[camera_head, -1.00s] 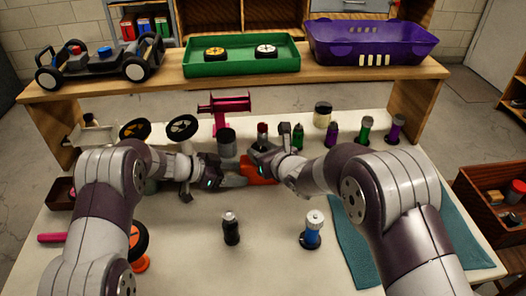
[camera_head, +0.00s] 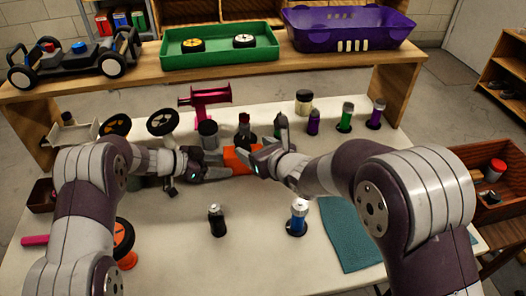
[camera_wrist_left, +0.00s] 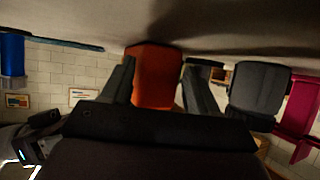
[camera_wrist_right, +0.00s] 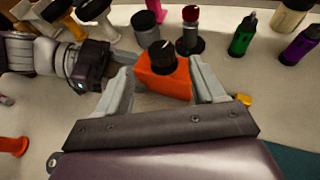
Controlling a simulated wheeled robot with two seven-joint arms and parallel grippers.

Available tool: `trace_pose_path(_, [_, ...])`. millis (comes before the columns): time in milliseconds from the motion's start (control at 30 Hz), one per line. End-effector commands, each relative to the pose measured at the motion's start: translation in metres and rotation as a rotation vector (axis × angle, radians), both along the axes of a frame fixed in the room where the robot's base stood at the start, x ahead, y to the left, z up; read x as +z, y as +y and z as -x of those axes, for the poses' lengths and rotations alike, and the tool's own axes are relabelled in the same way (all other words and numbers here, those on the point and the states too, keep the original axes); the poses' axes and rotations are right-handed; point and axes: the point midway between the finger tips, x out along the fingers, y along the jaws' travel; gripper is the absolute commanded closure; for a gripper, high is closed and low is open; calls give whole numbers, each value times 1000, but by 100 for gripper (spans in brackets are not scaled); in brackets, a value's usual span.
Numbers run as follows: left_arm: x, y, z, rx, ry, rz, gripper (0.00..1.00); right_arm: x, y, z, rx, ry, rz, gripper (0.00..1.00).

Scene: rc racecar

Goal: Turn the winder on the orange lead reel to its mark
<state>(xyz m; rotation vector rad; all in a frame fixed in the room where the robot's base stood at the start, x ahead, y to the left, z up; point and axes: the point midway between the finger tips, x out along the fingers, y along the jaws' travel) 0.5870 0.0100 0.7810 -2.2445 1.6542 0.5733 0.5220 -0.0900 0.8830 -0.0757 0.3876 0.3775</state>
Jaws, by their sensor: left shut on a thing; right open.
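The orange lead reel (camera_head: 237,160) is a small orange block on the white table; it also shows in the left wrist view (camera_wrist_left: 155,75) and the right wrist view (camera_wrist_right: 162,85). Its winder, a round black knob (camera_wrist_right: 162,57), sits on top. My left gripper (camera_head: 224,172) is shut on the orange block from the left, with a finger on each side in the left wrist view. My right gripper (camera_head: 262,150) is open at the right of the reel. In the right wrist view its fingers (camera_wrist_right: 163,88) stand wide either side of the block and knob. I cannot make out the mark.
A red-topped dark knob post (camera_wrist_right: 191,35) and a grey cylinder (camera_wrist_right: 146,24) stand close behind the reel. Green (camera_head: 346,115) and purple (camera_head: 377,112) bottles stand further right. A black bottle (camera_head: 216,220) and a blue bottle (camera_head: 298,214) stand in front, with bare table around them.

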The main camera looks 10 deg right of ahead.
Motion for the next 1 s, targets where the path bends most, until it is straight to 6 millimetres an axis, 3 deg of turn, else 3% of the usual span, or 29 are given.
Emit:
trace_pose_path(100, [-1,0,0,0,1,0,67,12,-10,25,-1,-1,0,31])
trace_pose_path(300, [0,0,0,-1,0,0,67,20,-18,45,0,1,0,31])
trace_pose_path(733, [0,0,0,0,0,0,67,22,-20,45,-13,10,-46,31])
trace_pose_path(867, [0,0,0,0,0,0,67,21,-21,30,-75,76,-294,31])
trace_pose_path(1000, [0,0,0,0,0,1,67,17,-23,7,-162,243,-768,31])
